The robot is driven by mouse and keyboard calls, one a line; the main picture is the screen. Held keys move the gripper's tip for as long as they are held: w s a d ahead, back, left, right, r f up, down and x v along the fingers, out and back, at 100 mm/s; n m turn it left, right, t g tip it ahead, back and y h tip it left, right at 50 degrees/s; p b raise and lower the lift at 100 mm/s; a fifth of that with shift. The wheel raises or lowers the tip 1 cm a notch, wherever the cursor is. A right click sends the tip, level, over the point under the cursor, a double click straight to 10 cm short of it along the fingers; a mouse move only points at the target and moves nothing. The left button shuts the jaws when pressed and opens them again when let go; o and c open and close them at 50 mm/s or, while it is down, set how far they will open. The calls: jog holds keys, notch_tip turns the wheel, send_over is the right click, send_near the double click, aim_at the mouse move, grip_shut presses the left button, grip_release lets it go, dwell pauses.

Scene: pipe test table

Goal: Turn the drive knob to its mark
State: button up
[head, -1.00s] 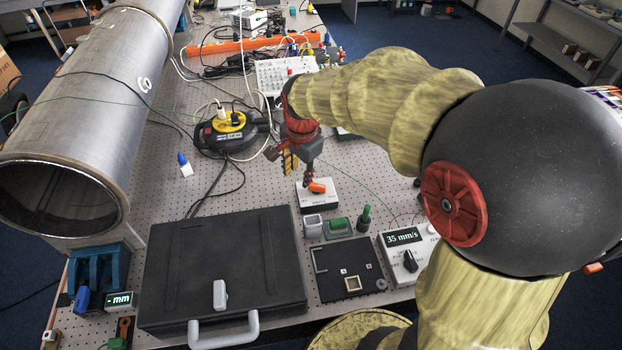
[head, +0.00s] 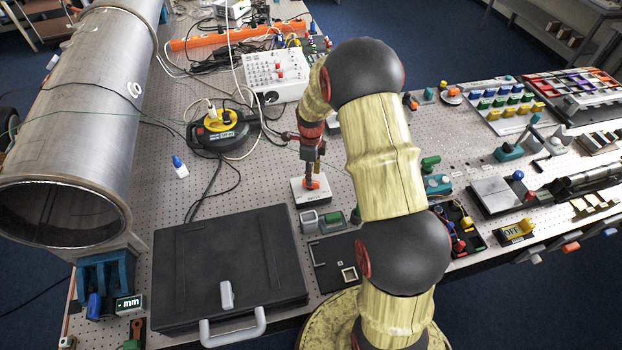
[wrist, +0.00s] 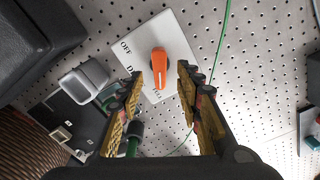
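The drive knob (wrist: 159,66) is an orange lever-shaped handle on a white box lettered "OFF" and "DRIVE" (wrist: 176,38). In the head view the knob (head: 312,184) shows on its white box (head: 304,196), partly covered by my gripper (head: 311,178). In the wrist view my gripper (wrist: 160,76) is open, with one finger on each side of the knob and a gap to it on both sides. The knob lies between the fingertips in the picture. I cannot tell how deep the fingers reach around it. The mark is not clear to me.
A grey-white part (head: 309,220) and a green one (head: 335,220) stand just in front of the box. A black case (head: 225,268) lies to the left, a cable reel (head: 218,130) behind it. My arm covers part of the table to the right.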

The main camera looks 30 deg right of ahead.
jog(key=shift+f, duration=1.75)
jog(key=shift+c, duration=0.4)
jog(key=c, duration=0.8)
grip_shut()
